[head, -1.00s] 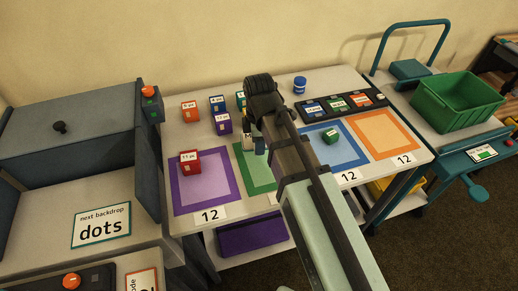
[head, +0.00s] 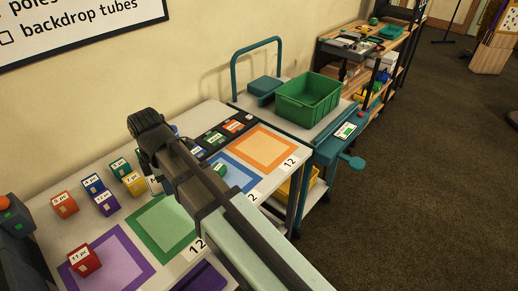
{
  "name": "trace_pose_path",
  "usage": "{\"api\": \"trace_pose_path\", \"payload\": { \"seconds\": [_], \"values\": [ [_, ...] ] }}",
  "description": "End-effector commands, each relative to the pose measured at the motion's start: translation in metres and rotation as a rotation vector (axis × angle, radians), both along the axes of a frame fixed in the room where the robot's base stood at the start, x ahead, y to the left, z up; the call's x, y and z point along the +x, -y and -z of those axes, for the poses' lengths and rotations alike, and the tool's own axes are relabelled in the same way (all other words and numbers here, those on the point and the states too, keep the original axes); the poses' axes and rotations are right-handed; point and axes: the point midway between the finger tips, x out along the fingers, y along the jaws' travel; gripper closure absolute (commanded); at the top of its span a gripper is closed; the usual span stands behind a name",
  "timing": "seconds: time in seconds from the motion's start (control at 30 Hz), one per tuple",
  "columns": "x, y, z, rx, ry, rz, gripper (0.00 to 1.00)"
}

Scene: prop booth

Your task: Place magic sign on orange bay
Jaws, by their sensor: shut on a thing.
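My gripper (head: 150,168) hangs below the dark wrist, over the table behind the green bay. It is shut on a small white piece marked with what looks like an "M", probably the magic sign (head: 153,184). My arm hides most of the piece and the fingers, so I cannot tell if it touches the table. The orange bay (head: 262,148) is an orange square with a paler middle at the table's right end, beside a "12" label. It is empty and well to the right of my gripper.
A green block (head: 220,169) sits on the blue bay (head: 241,179). A red block (head: 84,261) is on the purple bay (head: 134,262); the green bay (head: 160,229) looks clear. Several coloured blocks stand at back left. A black tray (head: 213,138) lies behind the bays. A green crate (head: 308,99) stands on the right-hand cart.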

Motion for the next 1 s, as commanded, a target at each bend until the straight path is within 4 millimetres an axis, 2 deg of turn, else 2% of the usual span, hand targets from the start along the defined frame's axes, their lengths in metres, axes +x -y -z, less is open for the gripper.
{"api": "trace_pose_path", "payload": {
  "seconds": [0.03, 0.3, 0.67, 1.0],
  "values": [
    [0.011, 0.013, 0.000, -0.001, -0.001, 0.028, 0.92],
    [0.062, 0.073, 0.001, -0.003, -0.004, 0.157, 0.92],
    [0.127, 0.160, 0.001, -0.007, -0.011, 0.328, 0.92],
    [0.184, 0.251, 0.001, -0.008, -0.017, 0.486, 0.92]
  ]
}}
